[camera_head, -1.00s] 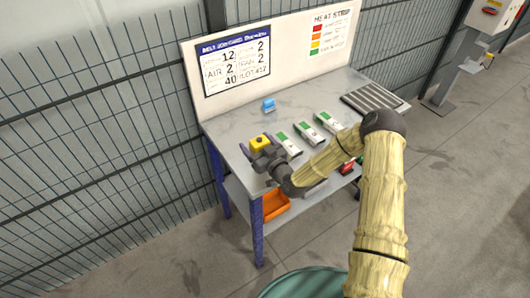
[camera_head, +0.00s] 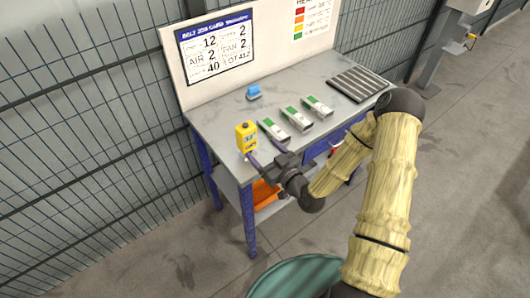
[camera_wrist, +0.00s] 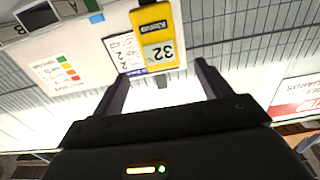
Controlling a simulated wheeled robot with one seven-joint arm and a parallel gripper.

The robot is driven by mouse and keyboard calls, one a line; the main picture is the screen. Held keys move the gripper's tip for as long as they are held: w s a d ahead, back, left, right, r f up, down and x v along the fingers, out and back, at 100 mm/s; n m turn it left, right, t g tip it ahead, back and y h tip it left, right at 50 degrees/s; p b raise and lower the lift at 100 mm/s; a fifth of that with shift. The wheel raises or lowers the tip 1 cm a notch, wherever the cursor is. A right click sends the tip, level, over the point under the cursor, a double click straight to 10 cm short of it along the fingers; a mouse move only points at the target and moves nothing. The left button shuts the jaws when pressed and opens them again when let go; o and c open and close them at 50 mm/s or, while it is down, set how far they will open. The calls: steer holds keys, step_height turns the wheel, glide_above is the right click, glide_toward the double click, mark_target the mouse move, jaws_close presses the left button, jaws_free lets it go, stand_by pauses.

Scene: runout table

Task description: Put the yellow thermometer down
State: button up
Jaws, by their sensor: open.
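The yellow thermometer (camera_head: 246,138) stands upright near the front left corner of the grey table (camera_head: 213,116). In the wrist view the thermometer (camera_wrist: 158,36) appears upside down, with a display reading 32, beyond and between my finger tips. My gripper (camera_head: 268,154) is open and just in front of the thermometer, its fingers apart from it. In the wrist view my gripper (camera_wrist: 158,78) shows an empty space between the two fingers.
Several white-and-green devices (camera_head: 273,130) lie in a row to the right of the thermometer. A small blue object (camera_head: 253,92) sits behind, and a slatted dark rack (camera_head: 358,84) is at the back right. A board (camera_head: 217,47) rises along the back. An orange bin (camera_head: 265,194) is below.

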stand_by(0.6)
steer(key=s+d+r+m+g+h, duration=0.1)
steer(key=s+d+r+g+h, duration=0.1)
steer(key=s+d+g+h, duration=0.55)
steer(key=s+d+r+m+g+h, duration=0.2)
steer(key=s+d+r+m+g, duration=0.2)
steer(key=s+r, duration=0.4)
steer(key=shift+s+d+m+g, duration=0.4)
steer(key=shift+s+m, duration=0.5)
steer(key=shift+s, duration=0.35)
steer(key=shift+h, duration=0.25)
stand_by(0.5)
